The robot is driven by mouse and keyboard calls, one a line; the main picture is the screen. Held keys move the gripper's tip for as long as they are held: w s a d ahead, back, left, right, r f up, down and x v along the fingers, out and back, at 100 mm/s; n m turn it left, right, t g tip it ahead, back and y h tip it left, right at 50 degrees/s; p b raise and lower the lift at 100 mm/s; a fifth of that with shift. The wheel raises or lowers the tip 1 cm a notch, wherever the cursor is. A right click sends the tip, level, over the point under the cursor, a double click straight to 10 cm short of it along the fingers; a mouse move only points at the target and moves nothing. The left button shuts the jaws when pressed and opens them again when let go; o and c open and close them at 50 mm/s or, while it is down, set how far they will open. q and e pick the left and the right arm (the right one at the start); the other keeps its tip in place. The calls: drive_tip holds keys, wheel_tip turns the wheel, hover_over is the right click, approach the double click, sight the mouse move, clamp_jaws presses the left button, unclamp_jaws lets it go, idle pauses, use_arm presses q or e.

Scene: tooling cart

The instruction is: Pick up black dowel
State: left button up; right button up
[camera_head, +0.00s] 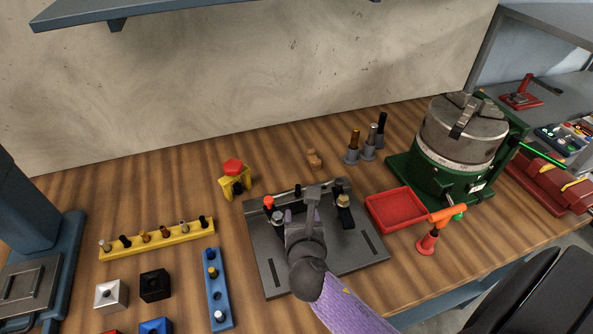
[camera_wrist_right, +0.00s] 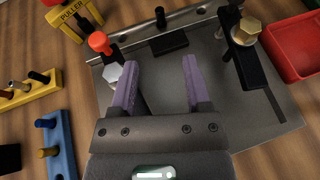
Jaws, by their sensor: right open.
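Several black dowels are in view, and I cannot tell which one the task means. One small black dowel (camera_head: 298,190) stands at the back edge of the dark grey fixture plate (camera_head: 272,270). It also shows in the right wrist view (camera_wrist_right: 160,17), ahead of the fingers. My left gripper is out of view.
A red-capped clamp (camera_wrist_right: 102,44) stands left of my fingers; a black clamp with a brass bolt (camera_wrist_right: 246,34) stands right. A red tray (camera_head: 394,209), an orange-and-red tool (camera_head: 432,236) and a green-based chuck (camera_head: 455,150) are further right. A yellow puller (camera_head: 235,182) is behind left.

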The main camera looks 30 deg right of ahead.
sight(298, 188)
drive_tip(key=shift+w+d, duration=0.2)
drive_tip(key=shift+w, duration=0.1)
drive_tip(key=b+x, duration=0.5)
drive_tip(key=x, duration=0.6)
drive_tip(key=shift+w+d+f, duration=0.15)
drive_tip(key=shift+w+f, duration=0.05)
drive_tip(key=shift+w, duration=0.05)
drive_tip(key=shift+r, duration=0.15)
drive_tip(key=shift+c, duration=0.5)
clamp_jaws()
